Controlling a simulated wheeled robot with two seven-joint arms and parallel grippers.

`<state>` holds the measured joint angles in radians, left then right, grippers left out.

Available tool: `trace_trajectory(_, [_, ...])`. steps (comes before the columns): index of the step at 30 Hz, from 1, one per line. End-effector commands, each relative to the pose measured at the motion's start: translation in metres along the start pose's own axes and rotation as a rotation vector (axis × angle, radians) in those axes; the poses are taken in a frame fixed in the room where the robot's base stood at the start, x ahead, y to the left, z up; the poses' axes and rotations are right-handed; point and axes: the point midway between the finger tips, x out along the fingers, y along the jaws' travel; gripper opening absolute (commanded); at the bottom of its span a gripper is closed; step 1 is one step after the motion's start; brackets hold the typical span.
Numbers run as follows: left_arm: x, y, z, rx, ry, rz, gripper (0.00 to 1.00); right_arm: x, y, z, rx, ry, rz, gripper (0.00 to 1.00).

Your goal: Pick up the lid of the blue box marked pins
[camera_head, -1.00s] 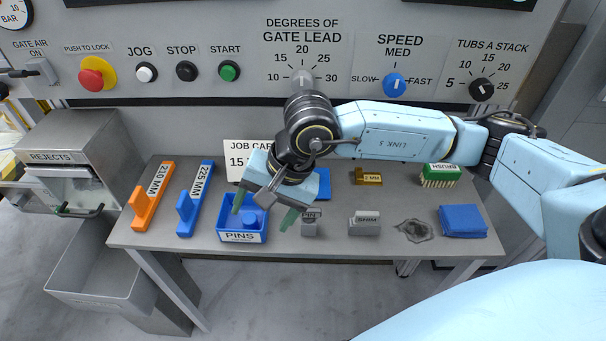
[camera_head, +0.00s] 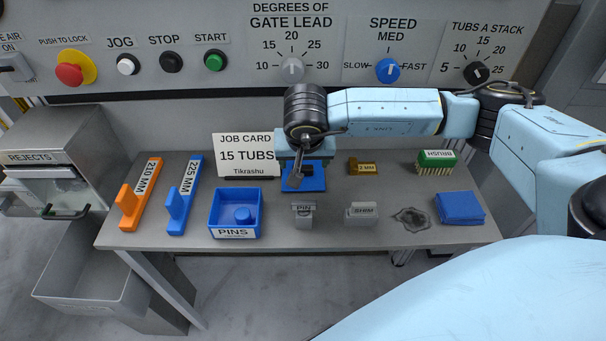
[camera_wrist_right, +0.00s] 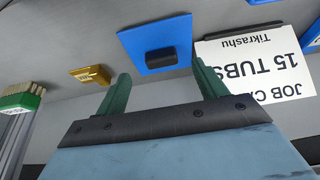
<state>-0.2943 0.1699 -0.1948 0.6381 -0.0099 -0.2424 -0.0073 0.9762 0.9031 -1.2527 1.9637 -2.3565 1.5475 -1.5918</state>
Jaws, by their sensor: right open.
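The blue box marked PINS (camera_head: 212,212) stands open on the table, left of centre, with a blue round piece inside. Its lid is a flat blue square plate (camera_head: 316,184) lying right of the box, partly hidden under my right gripper. My right gripper (camera_head: 297,172) is over the lid. Its green fingers (camera_wrist_right: 161,78) are apart and empty, and the knob lies beyond the fingertips, between their lines. My left gripper is out of view.
A job card (camera_head: 247,153) stands just left of the lid. A grey PIN block (camera_head: 303,216) and a SHIM block (camera_head: 361,214) are in front. A brass 2 MM piece (camera_head: 363,168) and a green brush (camera_head: 436,160) lie to the right.

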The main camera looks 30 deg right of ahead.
Motion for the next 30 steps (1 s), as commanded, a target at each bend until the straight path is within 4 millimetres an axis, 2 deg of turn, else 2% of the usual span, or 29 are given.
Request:
trace_trajectory(6, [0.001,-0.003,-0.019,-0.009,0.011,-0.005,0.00,0.034,-0.001,-0.005,0.001,-0.004,0.003,0.71])
trace_trajectory(9, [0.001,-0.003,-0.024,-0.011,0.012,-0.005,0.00,0.044,-0.002,-0.005,0.000,-0.002,0.001,0.71])
trace_trajectory(17, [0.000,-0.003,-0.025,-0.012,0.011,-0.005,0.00,0.046,-0.002,-0.006,0.000,-0.002,0.000,0.71])
trace_trajectory(20, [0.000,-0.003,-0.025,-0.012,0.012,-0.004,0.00,0.046,-0.002,-0.006,0.000,-0.002,0.000,0.60])
trace_trajectory(28, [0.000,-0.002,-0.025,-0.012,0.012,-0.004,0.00,0.046,-0.002,-0.006,0.000,-0.002,0.000,0.25])
trace_trajectory(30, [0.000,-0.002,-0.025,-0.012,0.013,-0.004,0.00,0.046,-0.002,-0.006,0.001,-0.001,0.000,0.22])
